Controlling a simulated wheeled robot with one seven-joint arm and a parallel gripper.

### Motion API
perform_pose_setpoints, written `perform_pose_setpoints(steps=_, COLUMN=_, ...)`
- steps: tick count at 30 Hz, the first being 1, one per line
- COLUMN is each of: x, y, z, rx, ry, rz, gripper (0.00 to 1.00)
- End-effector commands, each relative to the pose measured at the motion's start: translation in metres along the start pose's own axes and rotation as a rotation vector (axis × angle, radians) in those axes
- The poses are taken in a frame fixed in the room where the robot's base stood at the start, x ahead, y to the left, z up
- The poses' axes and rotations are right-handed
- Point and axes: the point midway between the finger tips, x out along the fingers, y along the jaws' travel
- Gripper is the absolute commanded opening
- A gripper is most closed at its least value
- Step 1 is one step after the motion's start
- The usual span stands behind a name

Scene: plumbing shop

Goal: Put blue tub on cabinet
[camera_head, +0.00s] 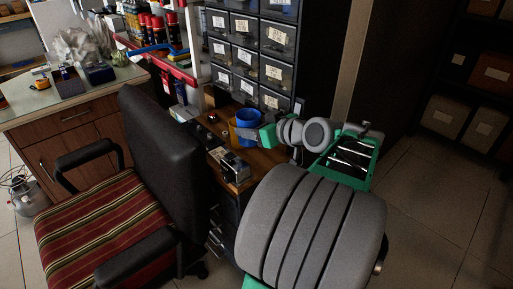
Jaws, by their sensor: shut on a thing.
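A blue tub (247,116) is at the right of the low wood-topped cabinet (264,157), in front of the stack of labelled drawers (245,55). My gripper (246,131) reaches in from the right and is shut on the blue tub near its rim. The fingertips are small and partly hidden here. An orange-yellow tub (233,131) is close beside the blue tub on the left. I cannot tell whether the blue tub touches the wood top or is just above it.
A dark metal device (233,166) lies on the front of the wood top. A black office chair with a striped seat (103,222) stands at the left front. A desk (75,130) with small items is behind it. Boxes on shelves (443,115) stand at the right, with open floor before them.

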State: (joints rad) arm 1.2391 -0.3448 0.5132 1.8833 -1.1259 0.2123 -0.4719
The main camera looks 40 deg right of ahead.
Motion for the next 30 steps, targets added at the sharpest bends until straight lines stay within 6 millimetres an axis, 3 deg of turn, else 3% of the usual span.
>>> perform_pose_setpoints(steps=1, x=0.01, y=0.009, z=0.018, rx=0.007, ry=-0.003, rz=-0.003, gripper=0.2)
perform_pose_setpoints(steps=3, x=0.019, y=0.021, z=0.03, rx=0.006, ry=-0.003, rz=-0.002, gripper=0.2)
perform_pose_setpoints(steps=11, x=0.034, y=0.044, z=0.052, rx=0.004, ry=-0.002, rz=0.002, gripper=0.2)
perform_pose_setpoints(steps=15, x=0.044, y=0.044, z=0.076, rx=0.006, ry=-0.001, rz=0.002, gripper=0.2)
perform_pose_setpoints(steps=27, x=0.046, y=0.044, z=0.082, rx=0.003, ry=-0.001, rz=0.003, gripper=0.2)
perform_pose_setpoints(steps=28, x=0.046, y=0.044, z=0.08, rx=0.003, ry=-0.001, rz=0.003, gripper=0.61)
perform_pose_setpoints(steps=30, x=0.045, y=0.044, z=0.08, rx=0.003, ry=-0.001, rz=0.003, gripper=0.67)
